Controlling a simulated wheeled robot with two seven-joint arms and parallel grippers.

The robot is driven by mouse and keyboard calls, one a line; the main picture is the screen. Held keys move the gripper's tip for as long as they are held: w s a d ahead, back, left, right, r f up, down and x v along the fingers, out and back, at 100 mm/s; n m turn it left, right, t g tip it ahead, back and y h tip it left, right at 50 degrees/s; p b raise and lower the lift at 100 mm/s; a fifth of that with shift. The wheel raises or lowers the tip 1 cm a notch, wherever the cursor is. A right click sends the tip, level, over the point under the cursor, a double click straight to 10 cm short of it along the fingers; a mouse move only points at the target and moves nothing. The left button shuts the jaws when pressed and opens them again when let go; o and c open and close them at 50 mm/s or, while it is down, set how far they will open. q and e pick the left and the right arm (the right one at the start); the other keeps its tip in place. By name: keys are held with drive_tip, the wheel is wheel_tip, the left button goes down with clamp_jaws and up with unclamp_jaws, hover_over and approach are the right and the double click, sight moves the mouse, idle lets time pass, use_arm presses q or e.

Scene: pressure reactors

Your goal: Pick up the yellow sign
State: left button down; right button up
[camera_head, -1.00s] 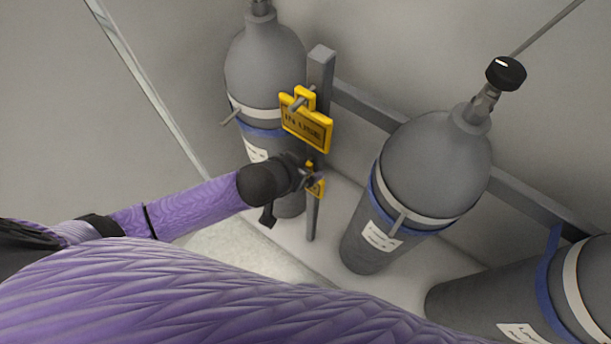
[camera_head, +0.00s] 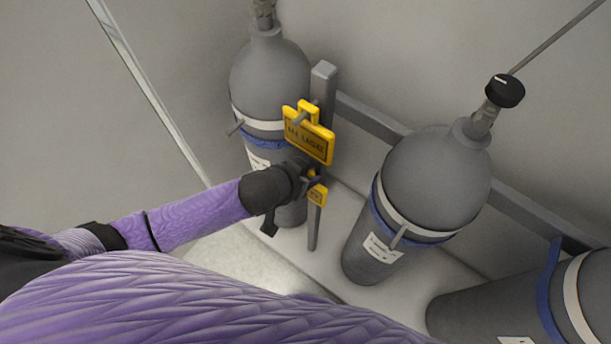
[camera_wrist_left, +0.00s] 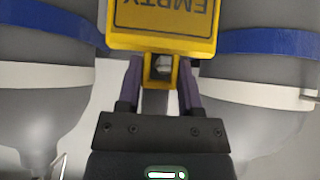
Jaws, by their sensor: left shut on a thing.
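Two yellow signs show in the head view. The larger-looking upper sign (camera_head: 308,139) has dark lettering and hangs by its top tab on a peg on a grey post. A lower yellow sign (camera_head: 317,194) shows just below it, partly hidden by my gripper. My left gripper (camera_head: 311,178) is at the top tab of this lower sign. In the left wrist view the sign (camera_wrist_left: 165,20) reads EMPTY upside down, and its tab with a square hole sits between the fingers. My left gripper is shut on that tab. My right gripper is out of view.
A grey cylinder (camera_head: 270,85) stands behind the post (camera_head: 322,82) on the left. Another cylinder (camera_head: 437,175) stands to the right, and a third (camera_head: 480,302) at the lower right. A grey rail (camera_head: 372,117) runs behind them along the wall.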

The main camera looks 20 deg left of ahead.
use_arm(q)
drive_tip(key=s+a+p, duration=0.1)
drive_tip(key=s+a, duration=0.2)
drive_tip(key=s, duration=0.5)
drive_tip(key=s+a+p, duration=0.2)
drive_tip(key=s+a, duration=0.1)
drive_tip(key=s, duration=0.6)
drive_tip(key=shift+r, duration=0.2)
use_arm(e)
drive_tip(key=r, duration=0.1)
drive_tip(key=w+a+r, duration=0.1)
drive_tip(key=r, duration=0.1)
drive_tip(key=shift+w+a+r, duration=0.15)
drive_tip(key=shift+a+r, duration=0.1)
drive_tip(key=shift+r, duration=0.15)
use_arm(q)
drive_tip(key=shift+w+a, duration=0.1)
drive_tip(key=shift+w, duration=0.05)
